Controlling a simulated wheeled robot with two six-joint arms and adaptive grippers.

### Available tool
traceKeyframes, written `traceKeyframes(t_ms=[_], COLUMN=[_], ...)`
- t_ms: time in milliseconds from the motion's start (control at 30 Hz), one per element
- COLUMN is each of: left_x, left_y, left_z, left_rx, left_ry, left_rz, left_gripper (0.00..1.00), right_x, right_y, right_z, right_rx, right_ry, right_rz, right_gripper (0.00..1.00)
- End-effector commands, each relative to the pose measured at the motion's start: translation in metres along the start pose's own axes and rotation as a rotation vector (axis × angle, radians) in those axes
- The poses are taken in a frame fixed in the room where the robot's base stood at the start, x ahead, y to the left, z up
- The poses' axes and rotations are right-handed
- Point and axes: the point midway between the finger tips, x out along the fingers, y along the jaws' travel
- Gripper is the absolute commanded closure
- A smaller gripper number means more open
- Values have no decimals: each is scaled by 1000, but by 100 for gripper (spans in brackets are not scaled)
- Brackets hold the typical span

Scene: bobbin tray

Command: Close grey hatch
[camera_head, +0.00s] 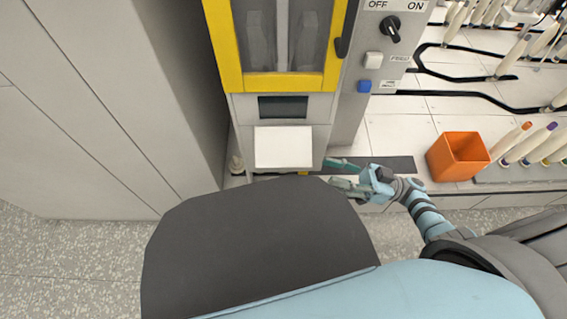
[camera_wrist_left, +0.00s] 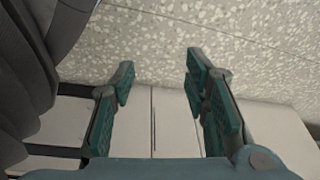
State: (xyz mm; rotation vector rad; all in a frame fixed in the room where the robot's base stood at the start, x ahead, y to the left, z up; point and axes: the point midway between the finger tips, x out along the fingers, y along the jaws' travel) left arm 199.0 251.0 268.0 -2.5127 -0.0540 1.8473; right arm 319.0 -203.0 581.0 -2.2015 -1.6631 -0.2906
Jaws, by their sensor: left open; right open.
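The grey hatch (camera_head: 283,147) is a pale panel low on the front of the machine. It stands out below a dark rectangular opening (camera_head: 283,107), which is uncovered, so the hatch looks open. My right gripper (camera_head: 331,173) is open and empty, just right of the hatch's lower right corner, with its fingers pointing left. I cannot tell whether it touches the machine. My left gripper (camera_wrist_left: 160,82) is open and empty in the left wrist view, above floor and pale panels. The left gripper is not seen in the head view.
The machine has a yellow-framed window (camera_head: 284,82) above the hatch and a black knob (camera_head: 390,28) with a blue button (camera_head: 364,86) on its right. An orange bin (camera_head: 457,156) and several bobbins stand on the counter at right. A grey cabinet (camera_head: 110,90) is at left.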

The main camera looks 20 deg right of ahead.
Motion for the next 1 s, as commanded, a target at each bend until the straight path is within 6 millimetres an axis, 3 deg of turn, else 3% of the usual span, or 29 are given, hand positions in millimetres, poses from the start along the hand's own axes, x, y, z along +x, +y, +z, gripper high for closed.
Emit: traceKeyframes(t_ms=[200, 500, 700, 967, 1000], left_x=[7, 11, 11, 11, 11], left_y=[-3, -5, -6, -6, -6], left_z=[18, 31, 33, 33, 32], left_rx=[-25, -30, -27, -27, -27], left_ry=[14, 16, 13, 13, 13], left_rz=[-3, -7, -9, -9, -8], left_gripper=[58, 58, 58, 58, 58], right_x=[52, 110, 126, 127, 127], right_y=[0, 0, 1, 1, 1], right_z=[-5, -4, -3, -3, -3], right_rx=[-3, -3, -3, -3, -3], right_ry=[6, 6, 5, 4, 4], right_rz=[0, 2, 3, 5, 5], right_gripper=[58, 58, 58, 58, 64])
